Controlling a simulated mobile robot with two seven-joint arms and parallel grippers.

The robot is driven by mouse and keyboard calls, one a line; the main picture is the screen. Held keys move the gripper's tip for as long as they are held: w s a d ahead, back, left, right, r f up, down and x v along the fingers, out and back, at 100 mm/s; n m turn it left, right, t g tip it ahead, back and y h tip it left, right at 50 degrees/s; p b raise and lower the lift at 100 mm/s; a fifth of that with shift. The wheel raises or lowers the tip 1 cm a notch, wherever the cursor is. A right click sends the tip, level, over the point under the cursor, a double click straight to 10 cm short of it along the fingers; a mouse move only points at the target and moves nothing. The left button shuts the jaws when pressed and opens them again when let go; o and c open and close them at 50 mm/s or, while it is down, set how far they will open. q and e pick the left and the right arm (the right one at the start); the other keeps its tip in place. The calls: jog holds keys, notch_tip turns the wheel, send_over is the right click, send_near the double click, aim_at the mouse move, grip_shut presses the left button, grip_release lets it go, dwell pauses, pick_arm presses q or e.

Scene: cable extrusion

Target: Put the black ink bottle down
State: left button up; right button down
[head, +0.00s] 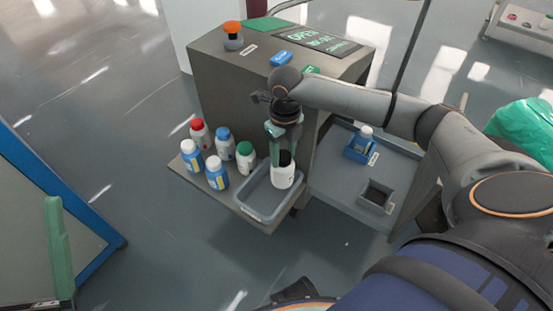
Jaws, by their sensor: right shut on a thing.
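The black ink bottle (283,175) is white with a black cap and hangs upright over the grey tray. My right gripper (279,146) points down and is shut on it from above, around the cap. The grey tray (259,212) lies on the shelf to the right of the other bottles. The bottle is over or inside the tray's right part; I cannot tell whether its base touches the tray floor. My left gripper is not clearly in view.
A grey cabinet (238,85) rises behind. On the right, a lower surface (335,178) holds a blue holder (358,149) with a white-capped bottle.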

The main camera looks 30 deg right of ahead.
pick_arm(q)
jog(key=f+b, duration=0.2)
jog(key=f, duration=0.1)
jog(key=f+b, duration=0.1)
jog(key=shift+w+d+f, duration=0.1)
jog(key=shift+d+f, duration=0.2)
jog(key=shift+f, duration=0.05)
pick_arm(e)
jog(key=w+f, duration=0.3)
jog(key=f, duration=0.4)
jog(key=shift+w+d, duration=0.2)
jog(key=shift+w, duration=0.05)
jog(key=shift+f, duration=0.25)
jog(key=shift+c, duration=1.4)
grip_release()
pick_arm(q)
jog(key=shift+r, duration=0.1)
